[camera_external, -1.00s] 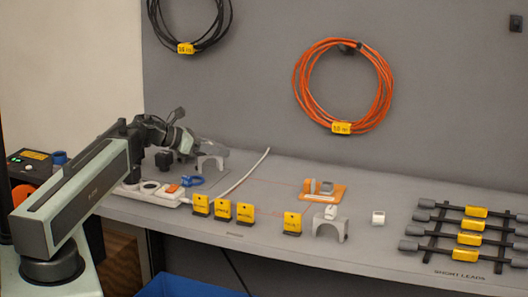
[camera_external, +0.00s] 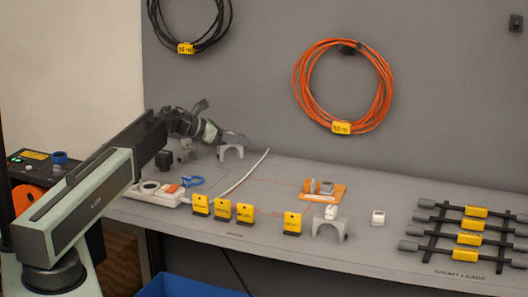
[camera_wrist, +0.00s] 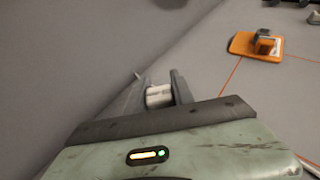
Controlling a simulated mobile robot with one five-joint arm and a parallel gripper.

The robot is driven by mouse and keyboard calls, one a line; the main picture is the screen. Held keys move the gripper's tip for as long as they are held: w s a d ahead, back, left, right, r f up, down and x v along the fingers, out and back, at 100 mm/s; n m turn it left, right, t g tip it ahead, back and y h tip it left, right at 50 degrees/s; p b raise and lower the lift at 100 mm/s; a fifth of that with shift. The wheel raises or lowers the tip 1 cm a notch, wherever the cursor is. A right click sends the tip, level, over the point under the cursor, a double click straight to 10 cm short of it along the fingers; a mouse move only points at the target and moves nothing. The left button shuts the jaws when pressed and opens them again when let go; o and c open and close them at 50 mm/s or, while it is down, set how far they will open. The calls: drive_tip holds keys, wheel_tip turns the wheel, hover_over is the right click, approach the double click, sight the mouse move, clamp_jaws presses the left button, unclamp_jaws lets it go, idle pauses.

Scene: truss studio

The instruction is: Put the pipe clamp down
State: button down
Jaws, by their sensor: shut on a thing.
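My gripper (camera_external: 232,138) is shut on the pipe clamp (camera_external: 231,151), a grey arch with a whitish block on top. It hangs upright below the fingers near the back left of the bench; I cannot tell whether its feet touch the surface. In the wrist view, the whitish block (camera_wrist: 158,96) sits between the fingers, and the arch below is hidden. A second, similar grey arch (camera_external: 330,229) with a white block on top stands on the bench at the front, right of the yellow tags.
Several yellow tags (camera_external: 222,209) stand along the front edge. A power strip (camera_external: 150,190), blue item (camera_external: 192,181) and pale cable (camera_external: 243,173) lie at left. An orange tray (camera_external: 325,193) and a small white block (camera_external: 378,218) are in the middle; a lead rack (camera_external: 470,235) is at right.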

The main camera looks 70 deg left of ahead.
sight(238, 149)
drive_tip(key=shift+w+a, duration=0.1)
drive_tip(key=f+b, duration=0.4)
drive_tip(key=shift+w+a, duration=0.2)
drive_tip(key=shift+r, duration=0.2)
drive_tip(key=shift+f, duration=0.1)
drive_tip(key=c, duration=1.1)
unclamp_jaws()
